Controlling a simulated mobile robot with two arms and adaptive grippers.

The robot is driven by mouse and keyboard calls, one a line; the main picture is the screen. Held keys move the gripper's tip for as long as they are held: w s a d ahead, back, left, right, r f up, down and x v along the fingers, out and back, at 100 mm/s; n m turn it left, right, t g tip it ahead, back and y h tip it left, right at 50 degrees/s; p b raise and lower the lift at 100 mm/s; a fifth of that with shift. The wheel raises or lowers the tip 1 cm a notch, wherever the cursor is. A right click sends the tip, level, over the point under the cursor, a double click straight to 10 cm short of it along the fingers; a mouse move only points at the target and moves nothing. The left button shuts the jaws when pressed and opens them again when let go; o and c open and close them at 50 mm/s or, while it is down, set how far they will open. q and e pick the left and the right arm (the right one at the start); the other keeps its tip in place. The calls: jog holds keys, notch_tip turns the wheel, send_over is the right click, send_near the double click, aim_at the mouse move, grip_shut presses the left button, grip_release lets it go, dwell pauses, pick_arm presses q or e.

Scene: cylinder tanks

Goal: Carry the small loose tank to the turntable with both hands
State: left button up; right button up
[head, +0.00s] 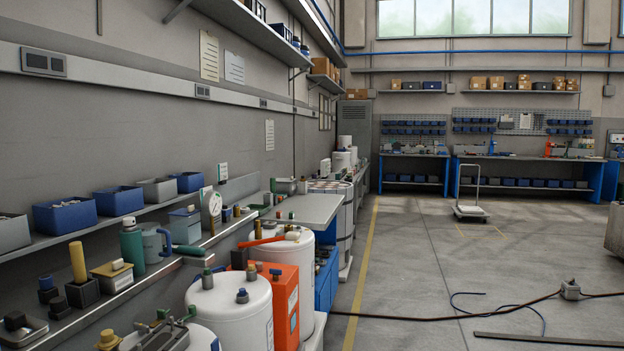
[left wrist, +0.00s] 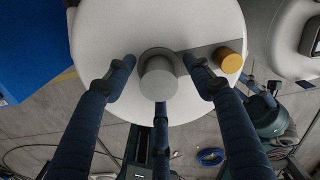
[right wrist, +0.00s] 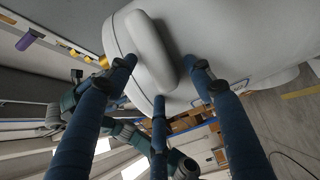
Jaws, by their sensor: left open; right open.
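In the left wrist view a white round tank (left wrist: 120,25) carries a grey cylindrical fitting (left wrist: 158,75) and a brass cap (left wrist: 229,60). My left gripper (left wrist: 160,72) is open, its fingers spread around the grey fitting; contact cannot be judged. In the right wrist view a white tank body (right wrist: 215,30) has a thick curved white handle (right wrist: 150,50). My right gripper (right wrist: 160,70) is open, with fingers on both sides of the handle's lower part. I cannot tell whether both views show the same tank. Neither gripper nor the turntable is recognisable in the head view.
In the head view white tanks (head: 230,312) and an orange box (head: 287,305) stand along the left bench. A shelf (head: 130,285) with bins and tools runs above them. A dark cable (head: 450,316) crosses the floor.

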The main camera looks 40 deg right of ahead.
pick_arm(q)
jog(key=o, duration=0.6)
jog(key=shift+c, duration=0.2)
jog(key=shift+f, duration=0.1)
pick_arm(e)
jog(key=o, duration=0.3)
jog(key=shift+f, duration=0.15)
jog(key=shift+o, duration=1.3)
pick_arm(q)
jog(key=shift+s+d, duration=0.1)
jog(key=shift+d, duration=0.05)
jog(key=shift+s+d, duration=0.65)
jog(key=shift+d, duration=0.35)
jog(key=shift+s+d, duration=0.7)
jog(key=shift+d, duration=0.3)
jog(key=shift+s+d, duration=0.65)
jog(key=shift+d, duration=0.35)
pick_arm(e)
jog(key=shift+d, duration=0.15)
